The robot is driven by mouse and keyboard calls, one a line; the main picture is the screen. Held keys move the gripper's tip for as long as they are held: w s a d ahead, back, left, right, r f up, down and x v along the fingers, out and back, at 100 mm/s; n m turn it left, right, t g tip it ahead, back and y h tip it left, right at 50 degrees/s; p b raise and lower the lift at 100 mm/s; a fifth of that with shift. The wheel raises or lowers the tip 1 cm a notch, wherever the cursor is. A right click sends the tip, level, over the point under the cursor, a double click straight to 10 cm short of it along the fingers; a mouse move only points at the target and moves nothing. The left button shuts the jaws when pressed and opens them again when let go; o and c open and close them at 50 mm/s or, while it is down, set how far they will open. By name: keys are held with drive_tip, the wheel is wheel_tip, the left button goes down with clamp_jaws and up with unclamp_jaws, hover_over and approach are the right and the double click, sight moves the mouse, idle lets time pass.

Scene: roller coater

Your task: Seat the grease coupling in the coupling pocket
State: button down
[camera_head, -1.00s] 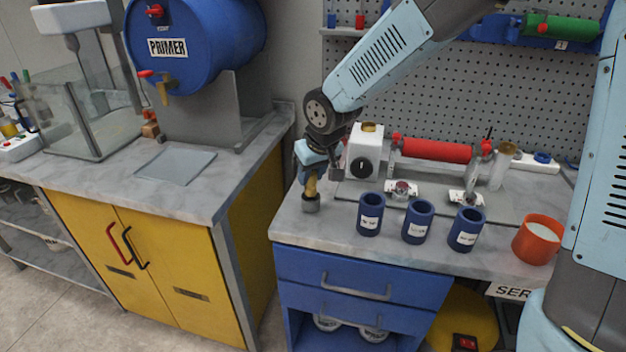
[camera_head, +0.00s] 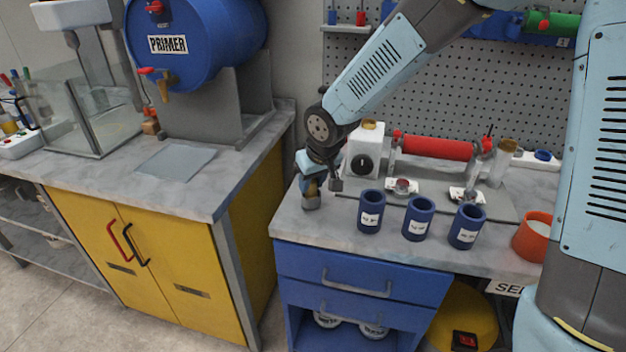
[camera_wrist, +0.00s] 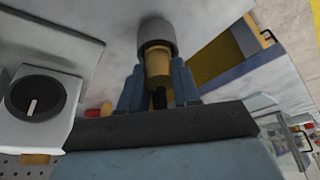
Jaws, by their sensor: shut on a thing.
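My gripper (camera_wrist: 158,92) points down at the bench's left front corner, its fingers shut on a brass-coloured piece, apparently the grease coupling (camera_wrist: 157,62). The brass also shows between the fingers in the head view (camera_head: 311,188). At its far end is a grey cylinder (camera_wrist: 156,36), which in the head view (camera_head: 311,202) appears to stand upright on the bench. I cannot tell whether this cylinder is part of the coupling or a separate holder. I cannot clearly make out the coupling pocket.
Several blue labelled cups (camera_head: 371,212) stand right of my gripper, with an orange cup (camera_head: 534,236) further right. Behind are a white box with a black knob (camera_head: 365,150) and a red roller (camera_head: 437,147). A gap separates the bench from the yellow cabinet (camera_head: 150,270).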

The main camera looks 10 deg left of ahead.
drive_tip(key=c, duration=0.8)
unclamp_jaws()
drive_tip(key=shift+r, duration=0.15)
drive_tip(key=shift+r, duration=0.25)
drive_tip(key=v, duration=1.2)
drive_tip(key=shift+r, duration=0.2)
drive_tip(key=s+d+r+m+h, duration=0.1)
drive_tip(key=s+d, duration=0.4)
drive_tip(key=d, duration=0.5)
drive_tip(key=s+d+r+m+t+h, duration=0.1)
drive_tip(key=s+d+r+m, duration=0.2)
drive_tip(key=d, duration=0.8)
drive_tip(key=s+d+r+m+t+h, duration=0.1)
drive_tip(key=s+d+r+m, duration=0.2)
drive_tip(key=s+d, duration=0.3)
drive_tip(key=d+m, duration=0.1)
drive_tip(key=d, duration=0.4)
drive_tip(key=shift+s+d, duration=0.15)
drive_tip(key=shift+s, duration=0.2)
